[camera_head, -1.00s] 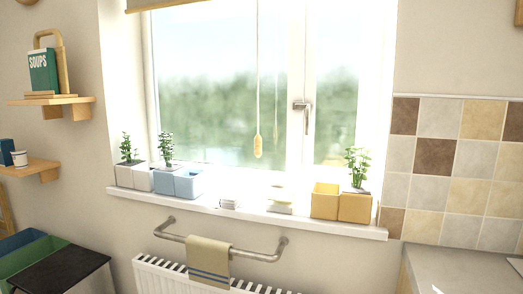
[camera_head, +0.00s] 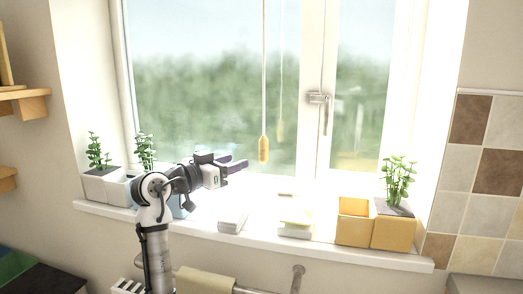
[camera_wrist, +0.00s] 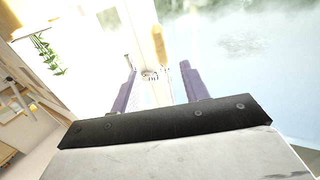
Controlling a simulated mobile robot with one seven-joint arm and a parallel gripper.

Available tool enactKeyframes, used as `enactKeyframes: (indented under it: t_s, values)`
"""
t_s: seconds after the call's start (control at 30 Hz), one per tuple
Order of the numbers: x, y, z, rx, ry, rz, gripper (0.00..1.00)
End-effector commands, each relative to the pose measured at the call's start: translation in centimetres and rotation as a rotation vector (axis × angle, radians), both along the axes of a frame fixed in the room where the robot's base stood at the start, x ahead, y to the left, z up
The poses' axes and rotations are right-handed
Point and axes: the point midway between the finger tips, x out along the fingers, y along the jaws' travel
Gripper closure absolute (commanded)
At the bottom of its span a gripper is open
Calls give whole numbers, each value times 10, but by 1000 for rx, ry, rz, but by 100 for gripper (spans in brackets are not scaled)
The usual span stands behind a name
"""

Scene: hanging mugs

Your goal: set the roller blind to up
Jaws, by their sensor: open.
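The blind's pull cord (camera_head: 264,60) hangs down in front of the window, with a wooden knob (camera_head: 263,151) at its lower end. The blind's fabric is out of view in both current frames. My gripper (camera_head: 238,164) is open and empty, left of the knob and a little lower in the head view, its purple fingers pointing right. In the wrist view, a tan knob (camera_wrist: 160,50) shows beyond and between the fingertips of my gripper (camera_wrist: 157,70). The fingers are apart from it.
The white sill (camera_head: 330,248) carries yellow pots (camera_head: 354,222) with a plant (camera_head: 398,180), small stacked items (camera_head: 296,226), and pots at left (camera_head: 102,186). The window handle (camera_head: 325,112) is right of the cord. A towel (camera_head: 204,281) hangs below.

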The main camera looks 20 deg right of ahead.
Motion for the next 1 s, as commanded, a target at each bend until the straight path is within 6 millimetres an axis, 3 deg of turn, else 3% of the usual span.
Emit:
enactKeyframes:
  t_s: [0.53,0.73,1.0]
  values:
    - [51,-92,3,-3,1,3,55]
    - [60,-107,1,-2,-1,5,55]
    - [62,-110,0,-2,-1,6,55]
